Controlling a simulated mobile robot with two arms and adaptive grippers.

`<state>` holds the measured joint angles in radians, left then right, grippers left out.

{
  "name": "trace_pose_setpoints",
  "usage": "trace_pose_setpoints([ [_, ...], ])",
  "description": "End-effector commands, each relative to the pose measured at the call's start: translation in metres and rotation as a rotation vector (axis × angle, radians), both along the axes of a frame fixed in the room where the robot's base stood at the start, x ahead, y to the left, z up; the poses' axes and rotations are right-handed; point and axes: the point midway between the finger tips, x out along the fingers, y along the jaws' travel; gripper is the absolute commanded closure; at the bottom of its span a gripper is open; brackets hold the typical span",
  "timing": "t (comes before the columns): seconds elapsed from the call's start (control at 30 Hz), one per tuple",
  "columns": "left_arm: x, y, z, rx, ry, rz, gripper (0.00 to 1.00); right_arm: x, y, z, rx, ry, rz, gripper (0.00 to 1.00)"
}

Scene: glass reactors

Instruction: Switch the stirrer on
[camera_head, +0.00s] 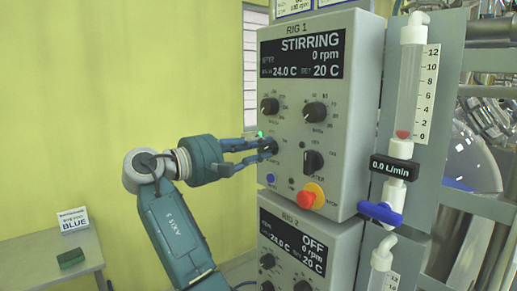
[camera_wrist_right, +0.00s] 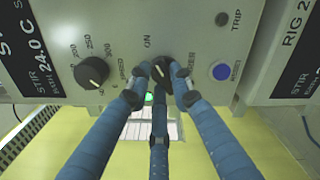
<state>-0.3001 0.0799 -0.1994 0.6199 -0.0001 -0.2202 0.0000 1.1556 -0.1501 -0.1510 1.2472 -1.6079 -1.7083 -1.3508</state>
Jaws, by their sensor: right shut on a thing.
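The Rig 1 control box (camera_head: 368,100) has a display (camera_head: 302,54) reading STIRRING, 0 rpm, 24.0 C and SET 20 C. The stirrer switch is a small black knob (camera_wrist_right: 162,68) on its front, at the panel's left side in the head view, partly hidden by my fingers. My right gripper (camera_head: 268,147) comes in from the left and is shut on this knob. In the right wrist view the gripper's (camera_wrist_right: 160,88) blue fingers close around the knob, near an ON label. A green lamp (camera_head: 260,134) is lit beside it. My left gripper is not in view.
Black dials (camera_head: 315,111), a red emergency button (camera_head: 309,196) and a blue button (camera_head: 270,178) share the panel. A Rig 2 box (camera_head: 300,240) reading OFF sits below. A flow tube with a blue valve (camera_head: 380,212) stands right. A small table (camera_head: 40,262) is lower left.

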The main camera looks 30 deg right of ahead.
Motion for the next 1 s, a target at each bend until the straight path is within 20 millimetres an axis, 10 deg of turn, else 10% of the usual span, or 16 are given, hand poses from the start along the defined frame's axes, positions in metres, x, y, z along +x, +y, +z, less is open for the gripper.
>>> trace_pose_setpoints([
  [0.13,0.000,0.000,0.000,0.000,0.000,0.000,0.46,0.000,0.000,-0.001,0.002,-0.001,-0.001,0.59],
  [0.53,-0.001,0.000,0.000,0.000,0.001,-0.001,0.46,0.000,0.008,0.000,0.001,0.001,0.002,0.59],
  [1.0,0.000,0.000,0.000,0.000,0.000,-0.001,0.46,-0.007,0.099,0.000,0.000,0.000,0.002,0.59],
])
